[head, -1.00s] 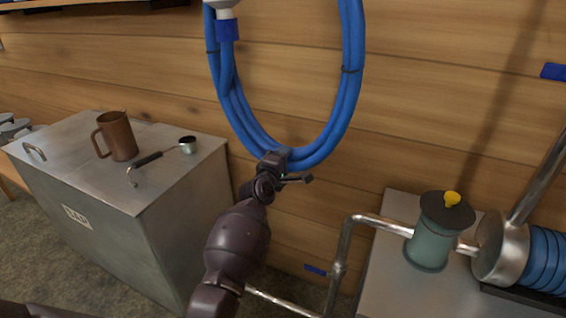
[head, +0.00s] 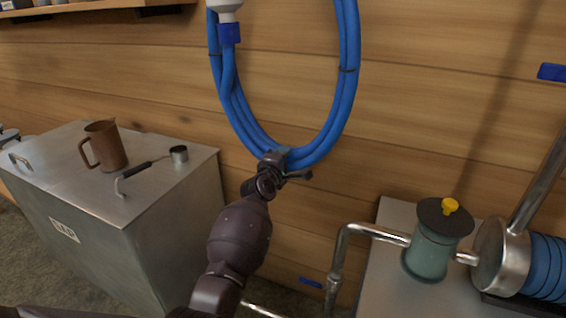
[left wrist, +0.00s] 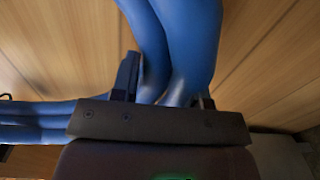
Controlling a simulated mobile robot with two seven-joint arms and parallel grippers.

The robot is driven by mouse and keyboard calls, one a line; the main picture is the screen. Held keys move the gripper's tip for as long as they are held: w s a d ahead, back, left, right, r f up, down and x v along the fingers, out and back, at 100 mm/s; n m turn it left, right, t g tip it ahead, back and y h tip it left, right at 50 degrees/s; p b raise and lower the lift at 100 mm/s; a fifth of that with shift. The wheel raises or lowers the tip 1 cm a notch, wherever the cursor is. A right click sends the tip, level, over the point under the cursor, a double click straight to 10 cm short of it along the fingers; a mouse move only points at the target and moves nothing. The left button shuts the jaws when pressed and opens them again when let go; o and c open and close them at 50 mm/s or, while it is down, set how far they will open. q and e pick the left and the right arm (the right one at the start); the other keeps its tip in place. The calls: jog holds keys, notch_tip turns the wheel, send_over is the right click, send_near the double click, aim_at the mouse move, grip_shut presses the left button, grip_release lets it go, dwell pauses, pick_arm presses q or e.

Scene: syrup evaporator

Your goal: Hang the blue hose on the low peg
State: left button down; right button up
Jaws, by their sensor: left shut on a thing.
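The blue hose (head: 346,95) hangs as a large coil against the plank wall, tied with dark bands, with a blue-and-white end fitting (head: 229,30) at its upper left. Its top is cut off by the frame, so what holds it up there is hidden. My left gripper (head: 284,158) is shut on the bottom of the coil. In the left wrist view the hose strands (left wrist: 178,45) pass between the fingers (left wrist: 168,88). I cannot make out the low peg; a small blue mark (head: 311,282) shows low on the wall. My right gripper is out of view.
At right, a green canister (head: 432,245) and metal pipes (head: 345,240) stand near the wall. Another blue mark (head: 552,72) is at upper right. The wall between is bare.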

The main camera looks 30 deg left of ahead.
pick_arm(q)
jog(key=shift+w+r, duration=0.15)
jog(key=shift+w, duration=0.15)
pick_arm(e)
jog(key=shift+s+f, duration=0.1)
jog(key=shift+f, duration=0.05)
pick_arm(q)
jog(key=shift+r, duration=0.1)
